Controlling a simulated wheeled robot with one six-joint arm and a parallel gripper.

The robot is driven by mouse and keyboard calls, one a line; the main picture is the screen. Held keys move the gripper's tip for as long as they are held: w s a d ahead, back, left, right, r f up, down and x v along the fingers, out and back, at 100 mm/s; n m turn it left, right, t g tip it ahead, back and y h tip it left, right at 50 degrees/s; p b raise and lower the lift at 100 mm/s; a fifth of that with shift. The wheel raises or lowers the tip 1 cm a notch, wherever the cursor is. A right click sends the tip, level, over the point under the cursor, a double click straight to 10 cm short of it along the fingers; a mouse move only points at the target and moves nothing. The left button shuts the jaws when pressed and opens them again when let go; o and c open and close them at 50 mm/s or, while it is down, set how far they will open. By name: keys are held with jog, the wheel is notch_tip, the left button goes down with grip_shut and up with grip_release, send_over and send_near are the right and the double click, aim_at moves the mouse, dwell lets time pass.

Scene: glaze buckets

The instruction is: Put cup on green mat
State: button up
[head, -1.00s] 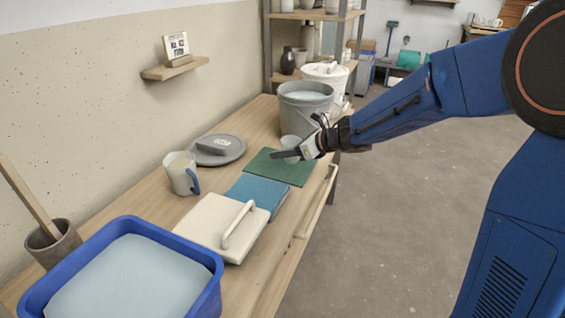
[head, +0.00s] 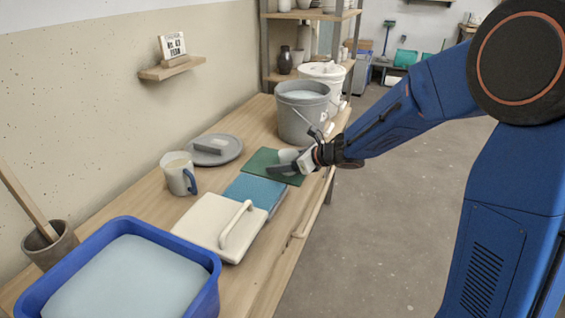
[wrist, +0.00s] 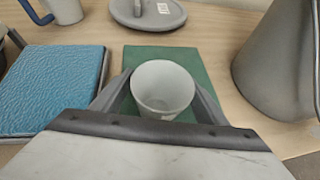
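The cup (head: 287,155) is small, pale and without a handle. In the wrist view the cup (wrist: 163,85) stands upright between my fingers. My gripper (head: 282,167) is shut on the cup, one finger against each side, as the wrist view also shows (wrist: 162,78). The green mat (head: 261,160) lies flat on the wooden bench, and the cup is over it. In the wrist view the green mat (wrist: 145,54) shows behind and beside the cup. The cup's base is hidden, so I cannot tell whether it touches the mat.
A grey bucket (head: 303,120) stands just behind the mat. A blue tile (head: 246,191) lies in front of it, then a cream lidded slab (head: 205,225) and a blue basin (head: 210,278). A blue-handled mug (head: 177,174) and a grey disc (head: 230,150) are to the left.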

jog(key=v, duration=1.2)
jog(key=shift+r, duration=0.1)
jog(key=w+d+r+m+t+h, duration=0.1)
jog(key=d+r+m+t+h, duration=0.55)
jog(key=d+m, duration=0.7)
jog(key=s+d+r+m+h, duration=0.2)
jog(key=s+d+m+h, duration=0.3)
jog(key=d+m, duration=0.6)
jog(key=s+d+f+m+g+h, duration=0.1)
jog(key=s+d+m+g, duration=0.1)
jog(key=s+m, duration=0.4)
jog(key=s+d+f+m+g, duration=0.2)
jog(key=s+m, duration=0.4)
jog(key=s+a+f+m+g+y, duration=0.1)
jog(key=s+a+f+m+g, duration=0.1)
jog(key=s+m, duration=0.3)
jog(key=s+a+f+m+g+y, duration=0.1)
jog(key=s+m, duration=0.5)
jog(key=s, duration=0.6)
notch_tip(320, 180, down, 2)
jog(key=shift+a+f+g, duration=0.1)
jog(key=shift+a+g, duration=0.35)
jog(key=shift+a, duration=0.15)
